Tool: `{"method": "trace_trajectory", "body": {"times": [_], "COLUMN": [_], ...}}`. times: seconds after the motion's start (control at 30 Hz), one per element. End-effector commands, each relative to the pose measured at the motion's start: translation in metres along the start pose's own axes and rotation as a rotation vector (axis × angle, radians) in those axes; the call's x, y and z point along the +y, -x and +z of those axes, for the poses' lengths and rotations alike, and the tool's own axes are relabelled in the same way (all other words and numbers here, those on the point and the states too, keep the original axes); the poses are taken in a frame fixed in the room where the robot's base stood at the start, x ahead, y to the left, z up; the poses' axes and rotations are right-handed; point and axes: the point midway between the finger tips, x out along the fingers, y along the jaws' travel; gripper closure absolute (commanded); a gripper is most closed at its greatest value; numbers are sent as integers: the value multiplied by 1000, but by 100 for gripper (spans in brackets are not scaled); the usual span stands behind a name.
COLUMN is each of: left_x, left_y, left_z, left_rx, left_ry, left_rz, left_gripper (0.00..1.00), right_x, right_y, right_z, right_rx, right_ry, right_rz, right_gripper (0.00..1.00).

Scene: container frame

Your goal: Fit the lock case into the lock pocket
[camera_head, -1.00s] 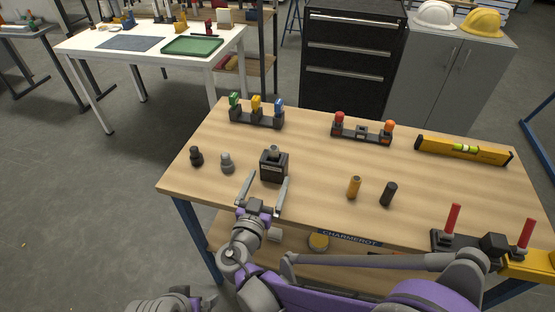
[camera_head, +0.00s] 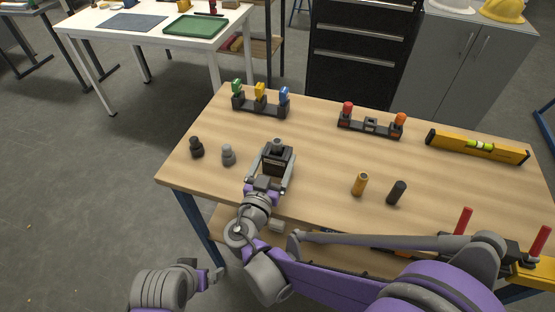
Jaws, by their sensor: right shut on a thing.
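A dark block with a grey knob on top (camera_head: 277,155), which looks like the lock case, stands upright near the table's front left. My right gripper (camera_head: 271,170) has one finger on each side of it and is shut on it. I cannot tell whether it is clear of the table. The lock pocket cannot be made out for certain. A dark fixture with red upright handles (camera_head: 464,222) stands at the front right, partly hidden by my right arm. My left gripper (camera_head: 214,276) shows small at the bottom left, below the table edge; its jaws are unclear.
On the wooden table (camera_head: 320,160), two grey-black knobs (camera_head: 228,155) stand left of the block. A brass cylinder (camera_head: 360,184) and a black one (camera_head: 397,193) stand right of it. Two racks (camera_head: 370,127) and a yellow level (camera_head: 477,145) lie farther back.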

Motion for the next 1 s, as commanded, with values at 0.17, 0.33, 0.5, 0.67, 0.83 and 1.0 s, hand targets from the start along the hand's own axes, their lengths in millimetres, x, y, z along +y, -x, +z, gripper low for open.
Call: {"method": "trace_trajectory", "body": {"times": [0.17,0.33,0.5,0.67,0.83,1.0], "left_x": [0,0,0,0,0,0], "left_y": [0,0,0,2,9,17], "left_z": [0,0,0,-1,-4,-9], "left_rx": [0,0,0,1,3,6], "left_ry": [0,0,0,0,0,0], "left_rz": [0,0,0,0,0,0], "left_gripper": [0,0,0,0,0,0], "right_x": [0,0,0,0,0,0], "right_y": [0,0,0,0,1,0], "right_z": [1,1,0,-5,-31,-65], "right_rx": [-2,-2,-1,-1,1,1], "right_ry": [-1,-1,-1,-1,0,0], "right_rz": [0,0,0,-1,-1,-1], "right_gripper": [65,95,100,100,100,100]}}
